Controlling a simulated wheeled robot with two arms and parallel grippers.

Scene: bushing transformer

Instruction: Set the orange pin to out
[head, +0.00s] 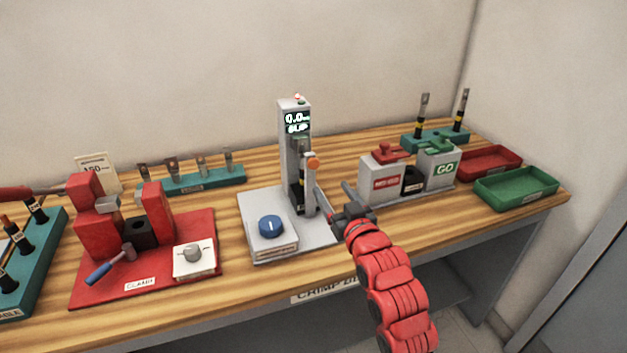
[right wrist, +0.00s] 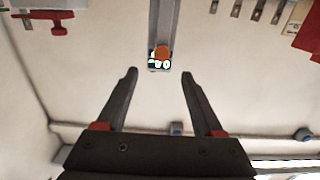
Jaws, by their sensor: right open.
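The orange pin (head: 313,162) is a round orange knob on the right side of the grey upright press (head: 288,130), which has a lit display (head: 297,122). My right gripper (head: 331,188) is open and empty, just right of and below the pin in the head view. In the right wrist view the orange pin (right wrist: 163,53) shows in front of the display, beyond and between the open fingertips (right wrist: 159,72). The fingers are apart from it in that picture. How far the pin sticks out cannot be told. My left gripper is not clearly in view.
A blue knob (head: 271,226) sits on the press base. The red NO-GO and green GO gauge block (head: 387,185) stands close right of my gripper. Red (head: 488,163) and green (head: 516,187) trays are further right. A red clamp station (head: 190,226) stands left.

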